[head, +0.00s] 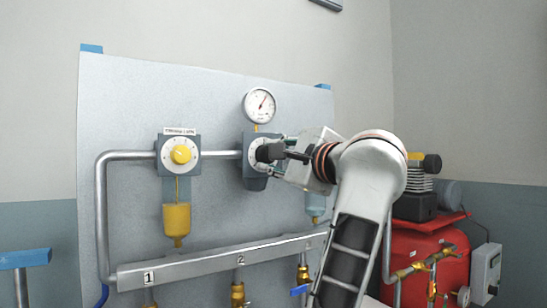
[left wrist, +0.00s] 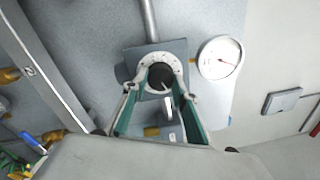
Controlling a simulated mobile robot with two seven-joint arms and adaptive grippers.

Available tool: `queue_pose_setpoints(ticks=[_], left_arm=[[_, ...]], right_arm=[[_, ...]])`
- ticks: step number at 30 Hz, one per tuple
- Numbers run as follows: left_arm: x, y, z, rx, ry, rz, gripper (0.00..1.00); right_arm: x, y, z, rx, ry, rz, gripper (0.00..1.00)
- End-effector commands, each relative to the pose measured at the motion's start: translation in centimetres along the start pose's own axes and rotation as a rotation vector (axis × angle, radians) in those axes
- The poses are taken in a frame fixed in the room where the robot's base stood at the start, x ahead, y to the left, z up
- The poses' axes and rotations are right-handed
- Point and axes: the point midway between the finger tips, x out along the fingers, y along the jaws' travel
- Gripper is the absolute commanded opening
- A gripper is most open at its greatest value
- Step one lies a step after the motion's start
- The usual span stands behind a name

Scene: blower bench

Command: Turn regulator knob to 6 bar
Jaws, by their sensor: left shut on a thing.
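The black regulator knob (left wrist: 159,76) sits on a white dial ring (left wrist: 175,63) on a grey regulator body (left wrist: 126,71). My left gripper (head: 272,152) reaches it from the right in the head view and is shut on the knob. In the left wrist view its two green-padded fingers stand either side of the knob. A white pressure gauge (head: 259,105) sits above the regulator, and it also shows in the left wrist view (left wrist: 220,58). Its red needle points up and to the right in the head view; the numbers are too small to read. My right gripper is not in view.
A second regulator with a yellow knob (head: 181,154) and yellow bowl (head: 176,221) is on the left of the panel (head: 120,90). A manifold bar (head: 205,261) with brass valves runs below. A red compressor tank (head: 415,255) stands at the right.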

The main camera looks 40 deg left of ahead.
Motion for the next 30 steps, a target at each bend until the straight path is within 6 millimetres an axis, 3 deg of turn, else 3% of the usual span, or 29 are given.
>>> queue_pose_setpoints(ticks=[5,6,8,20,30], left_arm=[[0.0,0.0,0.1,0.0,-0.001,0.0,0.06],[0.0,0.0,0.1,0.001,-0.001,0.0,0.3],[0.0,0.0,0.1,0.001,-0.001,0.0,0.44],[-0.4,0.0,0.0,0.001,0.001,0.0,0.44],[-5.4,0.0,-0.1,0.001,0.004,0.0,0.44]], right_arm=[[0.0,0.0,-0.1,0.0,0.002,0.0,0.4],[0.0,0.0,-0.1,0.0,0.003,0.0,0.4],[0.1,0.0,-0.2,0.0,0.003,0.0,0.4],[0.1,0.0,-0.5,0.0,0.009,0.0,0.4],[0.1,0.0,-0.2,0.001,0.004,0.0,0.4]])
